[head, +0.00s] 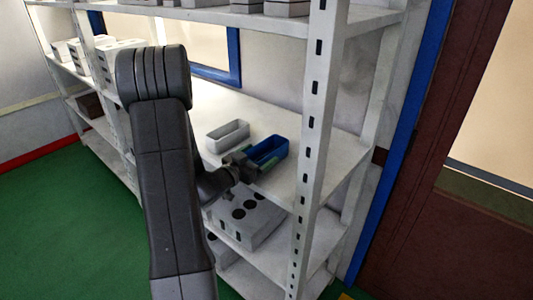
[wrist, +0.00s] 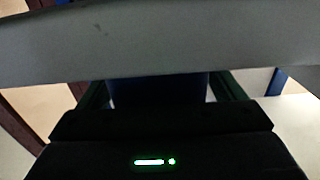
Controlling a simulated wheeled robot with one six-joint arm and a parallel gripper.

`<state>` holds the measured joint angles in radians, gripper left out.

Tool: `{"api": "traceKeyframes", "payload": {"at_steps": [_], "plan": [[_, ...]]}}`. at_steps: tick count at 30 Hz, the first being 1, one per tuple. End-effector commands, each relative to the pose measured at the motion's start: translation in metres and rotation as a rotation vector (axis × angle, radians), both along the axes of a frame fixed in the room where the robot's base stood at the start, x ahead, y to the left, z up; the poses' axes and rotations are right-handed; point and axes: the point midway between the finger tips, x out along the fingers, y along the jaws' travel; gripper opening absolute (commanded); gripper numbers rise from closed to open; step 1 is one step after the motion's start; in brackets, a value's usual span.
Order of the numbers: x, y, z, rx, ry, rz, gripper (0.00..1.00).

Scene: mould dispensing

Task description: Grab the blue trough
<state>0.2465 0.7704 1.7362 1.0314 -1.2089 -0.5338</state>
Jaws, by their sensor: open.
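The blue trough (head: 268,149) lies on the white middle shelf, at its right part. My gripper (head: 251,161) is at the trough's near left end, with its jaws open. In the wrist view, the dark blue trough (wrist: 158,91) shows between the two fingers of my gripper (wrist: 163,86). A pale grey band hides the trough's upper part there. I cannot tell whether the fingers touch its sides.
A white trough (head: 227,134) stands just left of the blue one. A perforated shelf post (head: 312,120) rises close on the right. White blocks with dark round holes (head: 247,217) sit on the shelf below. The shelf behind the troughs is clear.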

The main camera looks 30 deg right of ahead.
Motion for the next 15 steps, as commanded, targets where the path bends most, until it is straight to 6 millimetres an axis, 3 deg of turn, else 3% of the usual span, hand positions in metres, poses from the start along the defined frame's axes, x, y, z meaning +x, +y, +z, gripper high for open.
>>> {"api": "traceKeyframes", "payload": {"at_steps": [10,15], "plan": [[0.0035,-0.0089,-0.0007,0.0,0.0,0.0,0.89],[0.0034,-0.0088,-0.0006,0.0,0.0,0.0,0.56]]}}
